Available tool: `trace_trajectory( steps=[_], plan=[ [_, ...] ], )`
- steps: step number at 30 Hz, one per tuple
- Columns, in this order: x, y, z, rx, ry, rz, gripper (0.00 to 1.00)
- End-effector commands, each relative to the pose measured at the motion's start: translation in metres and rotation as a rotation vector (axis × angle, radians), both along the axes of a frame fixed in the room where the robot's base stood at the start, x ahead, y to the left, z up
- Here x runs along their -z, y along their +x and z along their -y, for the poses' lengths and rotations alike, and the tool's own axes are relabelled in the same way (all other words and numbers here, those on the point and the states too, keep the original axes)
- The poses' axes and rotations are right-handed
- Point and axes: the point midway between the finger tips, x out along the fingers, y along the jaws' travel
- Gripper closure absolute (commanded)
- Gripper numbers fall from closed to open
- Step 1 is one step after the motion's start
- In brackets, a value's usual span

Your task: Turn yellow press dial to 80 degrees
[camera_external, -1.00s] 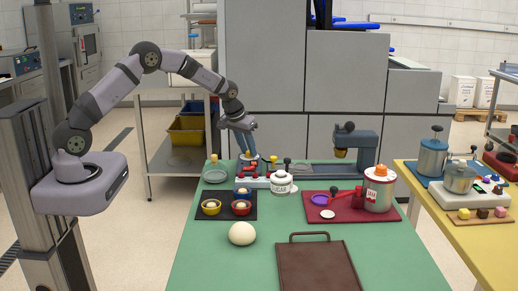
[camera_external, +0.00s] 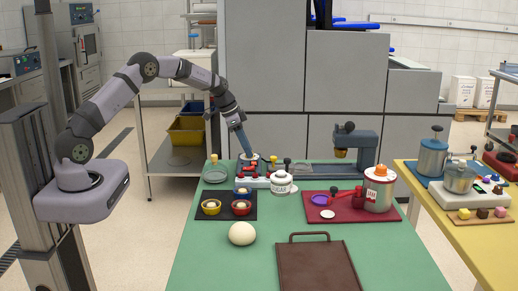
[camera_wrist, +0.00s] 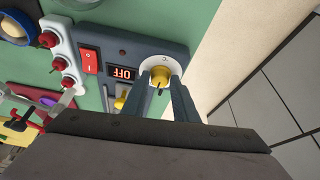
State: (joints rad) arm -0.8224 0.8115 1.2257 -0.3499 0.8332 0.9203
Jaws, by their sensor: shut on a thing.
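The yellow dial (camera_wrist: 160,75) sits on a round white face (camera_wrist: 157,60) at the end of a dark grey panel in the wrist view. My gripper (camera_wrist: 164,83) comes down over it, with one blue-grey finger on each side, shut on the dial. The fingers hide part of the face and its marks, so the dial's angle is hard to read. A small display (camera_wrist: 122,73) beside it reads OFF, upside down in this view. In the external view my gripper (camera_external: 248,154) points down at the panel at the back left of the green table, and the dial is mostly hidden.
A red switch (camera_wrist: 88,60) is beside the display. A white strip with red knobs (camera_wrist: 57,60) lies close by. In the external view a white sugar jar (camera_external: 281,183) and the grey-blue press (camera_external: 362,150) stand to the right of my gripper. A dough ball (camera_external: 242,233) is at the front.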

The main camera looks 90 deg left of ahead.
Motion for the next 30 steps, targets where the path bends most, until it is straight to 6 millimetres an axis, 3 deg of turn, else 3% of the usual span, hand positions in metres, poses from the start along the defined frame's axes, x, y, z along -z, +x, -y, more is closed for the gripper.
trace_trajectory(
  steps=[13, 30],
  plan=[
    [-0.0006, 0.0004, -0.0033, 0.273, 0.003, 0.001, 0.96],
    [-0.0003, 0.0002, -0.0031, 0.322, 0.002, -0.001, 0.96]
  ],
)
